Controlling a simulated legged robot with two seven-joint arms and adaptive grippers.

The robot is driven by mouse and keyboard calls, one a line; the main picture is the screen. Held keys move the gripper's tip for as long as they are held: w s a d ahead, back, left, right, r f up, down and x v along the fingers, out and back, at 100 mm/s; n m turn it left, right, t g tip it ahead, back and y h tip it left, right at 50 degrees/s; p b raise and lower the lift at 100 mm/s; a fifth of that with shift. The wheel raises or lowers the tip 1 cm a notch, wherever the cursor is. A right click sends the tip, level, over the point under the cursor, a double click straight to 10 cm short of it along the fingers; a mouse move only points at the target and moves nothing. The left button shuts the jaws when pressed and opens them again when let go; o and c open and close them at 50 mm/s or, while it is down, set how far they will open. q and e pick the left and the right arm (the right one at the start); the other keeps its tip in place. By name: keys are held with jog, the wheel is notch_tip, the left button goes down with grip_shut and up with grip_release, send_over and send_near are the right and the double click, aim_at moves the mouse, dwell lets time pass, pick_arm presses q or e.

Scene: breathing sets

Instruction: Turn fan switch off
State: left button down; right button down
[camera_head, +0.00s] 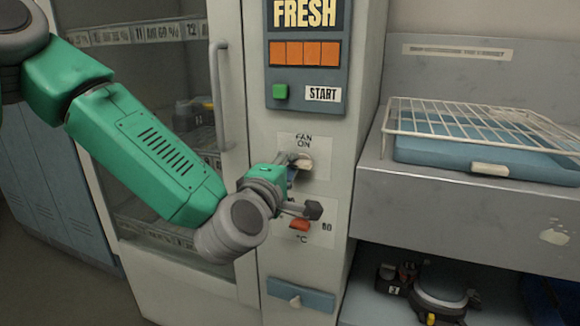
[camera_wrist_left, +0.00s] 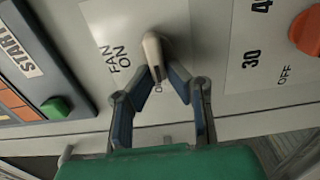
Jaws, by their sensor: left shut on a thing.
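The fan switch (camera_head: 303,163) is a cream lever on the front of the machine, just below a "FAN ON" label. It also shows in the left wrist view (camera_wrist_left: 152,50), where the label reads to its left and lettering beside it is partly covered. My left gripper (camera_head: 291,171) is at the switch, its two fingers closed on the lever's end, as the left wrist view shows (camera_wrist_left: 163,78). Whether the lever stands at on or off is hard to tell. My right gripper is not in view.
An orange-red temperature knob (camera_head: 299,225) is just below the switch. A green button (camera_head: 281,92) is on the panel above. The glass door's handle (camera_head: 218,95) stands out at left. A wire rack (camera_head: 470,115) over a blue tray (camera_head: 420,155) is on the right shelf.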

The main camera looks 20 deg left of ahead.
pick_arm(q)
jog(key=shift+s+f, duration=0.1)
jog(key=shift+f, duration=0.3)
jog(key=c, duration=1.6)
grip_release()
jog(key=shift+r, duration=0.15)
jog(key=s, duration=0.7)
jog(key=shift+s+a, duration=0.2)
